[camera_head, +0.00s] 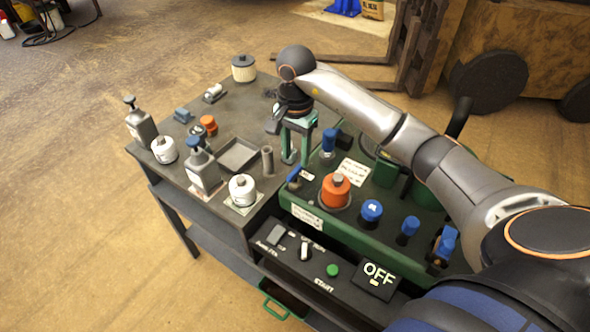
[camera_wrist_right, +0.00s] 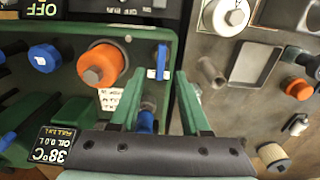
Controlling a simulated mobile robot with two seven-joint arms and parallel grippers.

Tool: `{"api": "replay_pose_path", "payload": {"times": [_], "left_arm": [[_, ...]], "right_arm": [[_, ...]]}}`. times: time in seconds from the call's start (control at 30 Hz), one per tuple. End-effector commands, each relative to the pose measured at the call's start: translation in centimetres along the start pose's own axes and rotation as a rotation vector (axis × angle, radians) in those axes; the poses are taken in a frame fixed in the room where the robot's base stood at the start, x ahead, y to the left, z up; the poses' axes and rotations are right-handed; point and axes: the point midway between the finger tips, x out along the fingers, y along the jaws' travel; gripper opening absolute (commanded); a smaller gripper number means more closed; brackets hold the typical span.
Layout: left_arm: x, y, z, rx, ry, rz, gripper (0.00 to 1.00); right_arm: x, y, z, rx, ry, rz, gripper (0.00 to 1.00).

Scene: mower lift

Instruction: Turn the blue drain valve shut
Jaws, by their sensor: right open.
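My right gripper (camera_head: 297,158) points down at the near left corner of the green machine (camera_head: 390,248), its two green fingers apart and empty. A blue lever handle (camera_head: 295,175) sits on the machine's left edge, just beyond the fingertips. In the wrist view this blue handle (camera_wrist_right: 161,62) shows between and ahead of the finger ends (camera_wrist_right: 158,78). A blue-topped fitting (camera_head: 329,140) stands beside the gripper; in the wrist view a blue part (camera_wrist_right: 146,121) shows between the fingers, nearer the palm. Which blue part is the drain valve I cannot tell for sure. My left gripper is out of view.
An orange cap (camera_head: 336,188), a round blue cap (camera_head: 371,210) and more blue fittings stand on the machine. The grey bench (camera_head: 225,118) holds bottles, filters, a tray (camera_head: 239,155) and a short upright tube (camera_head: 267,160) close to the gripper. A control panel reads OFF (camera_head: 378,276).

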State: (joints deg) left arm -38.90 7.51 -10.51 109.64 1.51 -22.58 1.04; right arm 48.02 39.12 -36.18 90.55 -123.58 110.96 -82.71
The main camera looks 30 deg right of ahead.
Motion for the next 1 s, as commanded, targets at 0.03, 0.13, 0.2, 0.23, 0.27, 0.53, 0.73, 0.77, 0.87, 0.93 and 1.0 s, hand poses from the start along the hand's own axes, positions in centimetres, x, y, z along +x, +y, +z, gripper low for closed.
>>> {"api": "replay_pose_path", "payload": {"times": [0.03, 0.13, 0.2, 0.23, 0.27, 0.53, 0.73, 0.77, 0.87, 0.93, 1.0], "left_arm": [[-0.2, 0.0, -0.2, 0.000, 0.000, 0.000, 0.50], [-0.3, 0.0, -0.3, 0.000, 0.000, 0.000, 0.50], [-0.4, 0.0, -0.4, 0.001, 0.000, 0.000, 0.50], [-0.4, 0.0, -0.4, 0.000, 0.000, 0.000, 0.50], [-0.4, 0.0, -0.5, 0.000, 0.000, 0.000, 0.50], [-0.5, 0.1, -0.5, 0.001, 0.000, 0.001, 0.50], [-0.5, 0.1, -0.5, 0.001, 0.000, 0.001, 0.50], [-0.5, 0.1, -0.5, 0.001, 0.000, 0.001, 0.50], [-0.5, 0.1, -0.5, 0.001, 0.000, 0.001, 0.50], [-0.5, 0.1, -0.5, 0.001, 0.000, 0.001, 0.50], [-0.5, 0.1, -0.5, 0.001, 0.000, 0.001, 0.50]], "right_arm": [[1.1, 0.1, 0.1, -0.001, -0.004, 0.005, 0.46], [3.1, 0.1, 0.2, 0.000, -0.005, 0.004, 0.46], [4.2, 0.1, 0.2, -0.001, -0.005, 0.003, 0.46], [4.6, 0.0, 0.2, 0.000, -0.004, 0.001, 0.46], [4.9, 0.0, 0.1, 0.000, -0.004, 0.000, 0.46], [6.5, 0.0, 0.1, -0.001, -0.002, -0.001, 0.46], [6.5, 0.0, 0.1, -0.001, -0.002, -0.002, 0.46], [6.5, 0.0, 0.1, -0.001, -0.002, -0.002, 0.45], [6.5, 0.0, 0.1, -0.001, -0.002, -0.002, 0.34], [6.5, 0.0, 0.1, -0.001, -0.002, -0.002, 0.26], [6.5, 0.0, 0.1, -0.001, -0.001, -0.002, 0.18]]}}
